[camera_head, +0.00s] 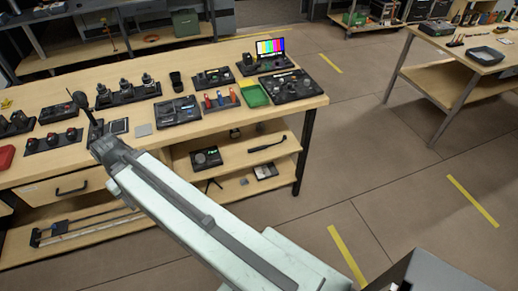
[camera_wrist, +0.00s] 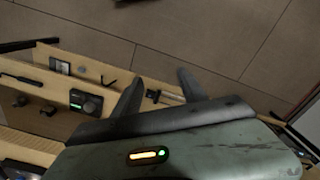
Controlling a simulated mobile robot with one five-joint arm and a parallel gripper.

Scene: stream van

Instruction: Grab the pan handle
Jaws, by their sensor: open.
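A black rod with a thicker grip end, which looks like the pan handle (camera_head: 268,144), lies on the shelf under the workbench, near its right end. A similar black rod (camera_wrist: 20,79) shows at the left edge of the wrist view. My gripper (camera_head: 92,118) is over the left part of the bench top, well to the left of the rod. In the wrist view my gripper (camera_wrist: 159,77) has its two fingers apart with nothing held between them. The rod is not between the fingers and does not touch them.
The workbench top (camera_head: 190,135) above carries several control panels, a green tray (camera_head: 254,95) and a colour-bar monitor (camera_head: 270,46). The floor (camera_head: 350,150) to the right is open.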

